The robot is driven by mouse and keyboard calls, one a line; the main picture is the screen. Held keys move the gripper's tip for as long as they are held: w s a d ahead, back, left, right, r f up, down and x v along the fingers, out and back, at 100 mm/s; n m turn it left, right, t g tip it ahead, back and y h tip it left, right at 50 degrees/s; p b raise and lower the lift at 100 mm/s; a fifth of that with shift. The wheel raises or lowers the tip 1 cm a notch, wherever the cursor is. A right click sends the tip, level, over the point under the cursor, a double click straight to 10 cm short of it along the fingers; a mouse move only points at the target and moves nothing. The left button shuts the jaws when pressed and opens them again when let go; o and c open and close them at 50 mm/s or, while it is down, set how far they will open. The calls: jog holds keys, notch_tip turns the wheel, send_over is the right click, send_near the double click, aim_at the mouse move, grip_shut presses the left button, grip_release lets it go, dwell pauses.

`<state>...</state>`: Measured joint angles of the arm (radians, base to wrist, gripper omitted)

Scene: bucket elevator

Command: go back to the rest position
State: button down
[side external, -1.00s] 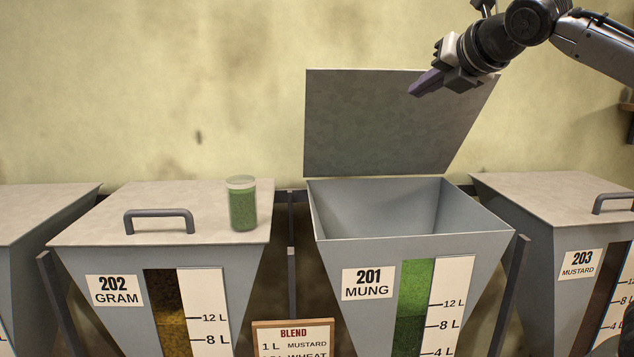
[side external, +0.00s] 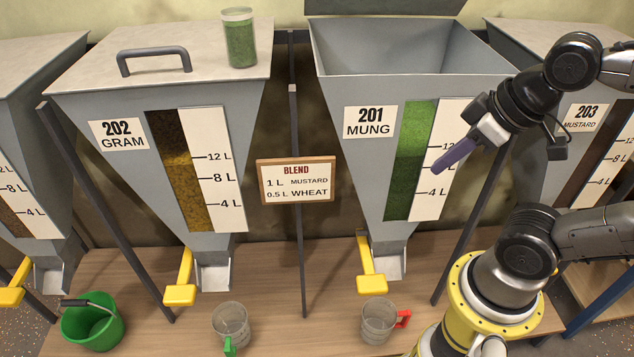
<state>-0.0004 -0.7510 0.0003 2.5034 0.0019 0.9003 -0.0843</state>
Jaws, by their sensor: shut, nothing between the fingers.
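My gripper (side external: 437,170) is shut and empty, its purple fingers pointing down and left. In the picture it overlaps the gauge on the front of the 201 MUNG bin (side external: 335,90). I cannot tell how far it stands off that front. The lid (side external: 385,6) of the MUNG bin is raised, and only its lower part is in view. A jar of green grains (side external: 239,38) stands upright on the closed lid of the 202 GRAM bin (side external: 80,88).
A BLEND sign (side external: 296,182) hangs between the bins. Yellow levers (side external: 371,284) sit by the spouts. A green bucket (side external: 92,325), a jug with a green handle (side external: 231,322) and one with a red handle (side external: 380,322) stand below. The 203 MUSTARD bin (side external: 575,85) is behind my arm.

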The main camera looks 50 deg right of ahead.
jog(key=shift+m, duration=0.5)
